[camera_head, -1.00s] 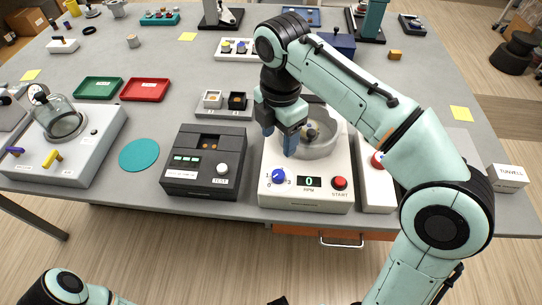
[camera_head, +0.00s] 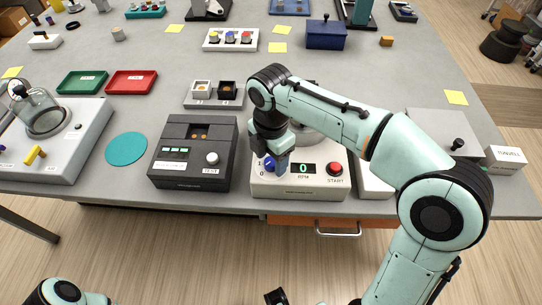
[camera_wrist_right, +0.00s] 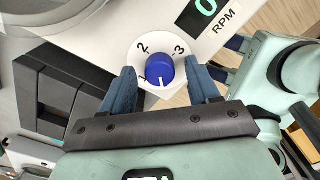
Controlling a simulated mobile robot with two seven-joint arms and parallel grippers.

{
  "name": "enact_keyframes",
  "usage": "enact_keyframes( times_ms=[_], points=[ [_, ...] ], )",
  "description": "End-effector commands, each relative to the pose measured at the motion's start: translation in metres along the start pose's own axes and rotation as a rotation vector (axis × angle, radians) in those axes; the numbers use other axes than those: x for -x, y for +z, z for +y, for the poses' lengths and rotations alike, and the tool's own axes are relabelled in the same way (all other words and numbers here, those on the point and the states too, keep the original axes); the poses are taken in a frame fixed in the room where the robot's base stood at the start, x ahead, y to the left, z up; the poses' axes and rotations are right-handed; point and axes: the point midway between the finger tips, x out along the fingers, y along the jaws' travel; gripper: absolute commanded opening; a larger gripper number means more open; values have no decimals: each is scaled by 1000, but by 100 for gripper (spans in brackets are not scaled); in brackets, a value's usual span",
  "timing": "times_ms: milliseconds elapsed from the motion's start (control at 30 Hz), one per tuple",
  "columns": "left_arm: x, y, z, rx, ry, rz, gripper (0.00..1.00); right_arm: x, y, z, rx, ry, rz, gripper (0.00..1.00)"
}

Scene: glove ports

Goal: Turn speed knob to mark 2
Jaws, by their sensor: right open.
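The blue speed knob (camera_wrist_right: 159,70) sits on a white dial marked 1, 2 and 3 in the right wrist view. Its white pointer line faces the gripper's palm, away from 2 and 3 and beyond 1. In the head view the knob (camera_head: 269,163) is on the front left of the white device (camera_head: 312,187). My right gripper (camera_wrist_right: 164,82) is open, with one finger on each side of the knob and visible gaps between. In the head view the right gripper (camera_head: 275,160) partly covers the dial.
The RPM display (camera_head: 303,169) reads 0, with a red START button (camera_head: 334,168) to its right. A dark TEST box (camera_head: 193,153) stands close on the left. A teal disc (camera_head: 126,148) lies farther left.

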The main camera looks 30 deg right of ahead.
Motion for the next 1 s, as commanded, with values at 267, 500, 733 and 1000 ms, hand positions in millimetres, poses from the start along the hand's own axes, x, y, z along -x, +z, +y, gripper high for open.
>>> enact_keyframes(
  times_ms=[267, 500, 733, 1000],
  points=[
    [0, 0, 0, 0, 0, 0, 43, 0, 0, 0, 0, 0, 0, 4],
    [1, 0, 0, 0, 0, 0, 43, 1, 0, 0, -12, 0, 0, 5],
    [6, -1, 2, -1, 1, 2, 43, 2, 0, 0, -94, 1, 0, 5],
    [16, -2, 6, -2, 2, 6, 43, 2, 0, 0, -308, 1, 0, 5]
  ],
)
